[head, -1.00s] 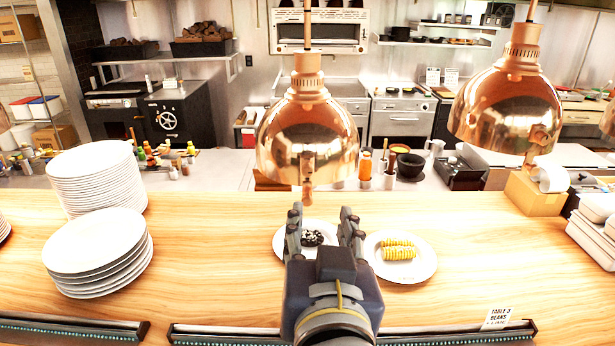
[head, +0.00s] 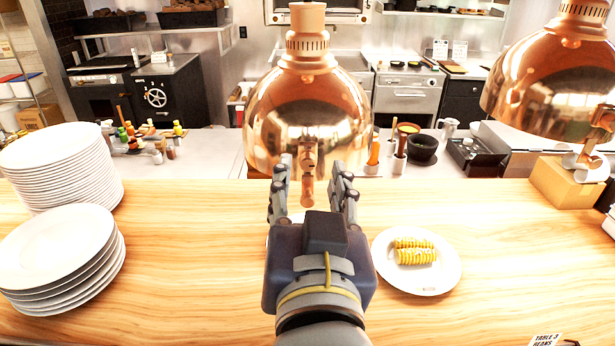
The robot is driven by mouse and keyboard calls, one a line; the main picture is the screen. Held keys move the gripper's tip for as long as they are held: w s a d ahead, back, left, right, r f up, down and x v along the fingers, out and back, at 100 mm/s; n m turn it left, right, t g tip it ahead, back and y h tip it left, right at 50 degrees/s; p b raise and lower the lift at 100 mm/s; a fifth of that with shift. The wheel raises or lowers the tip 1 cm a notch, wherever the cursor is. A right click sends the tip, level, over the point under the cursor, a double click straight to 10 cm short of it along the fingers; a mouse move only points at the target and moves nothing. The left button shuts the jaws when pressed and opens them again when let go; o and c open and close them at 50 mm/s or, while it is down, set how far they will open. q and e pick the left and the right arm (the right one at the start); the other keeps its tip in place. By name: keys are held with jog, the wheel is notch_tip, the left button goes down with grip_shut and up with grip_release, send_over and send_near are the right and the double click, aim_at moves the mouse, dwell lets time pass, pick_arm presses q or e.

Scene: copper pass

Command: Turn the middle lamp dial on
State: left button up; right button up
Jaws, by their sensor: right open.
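The middle lamp (head: 265,110) is a copper dome hanging over the counter. Its dial (head: 308,190) is a small copper-coloured knob low on the front of the dome, with a stem pointing down. My right gripper (head: 312,182) is open, its two fingers pointing up on either side of the dial as seen in the head view. I cannot tell whether the fingers touch it or how far in front of it they are. Another copper lamp (head: 545,90) hangs at the right. My left gripper is not in view.
A plate with corn (head: 448,268) sits on the wooden counter (head: 530,255) right of my gripper. Another plate is mostly hidden behind the gripper. Stacked plates (head: 55,260) stand at the left. A cardboard box (head: 562,185) is at the right.

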aim_at(308, 166)
jog(key=shift+f+b, duration=2.3)
jog(key=shift+f, duration=0.3)
jog(key=w, duration=0.9)
jog(key=shift+w, duration=0.15)
jog(key=shift+w+a, duration=0.15)
jog(key=shift+w, duration=0.5)
grip_shut()
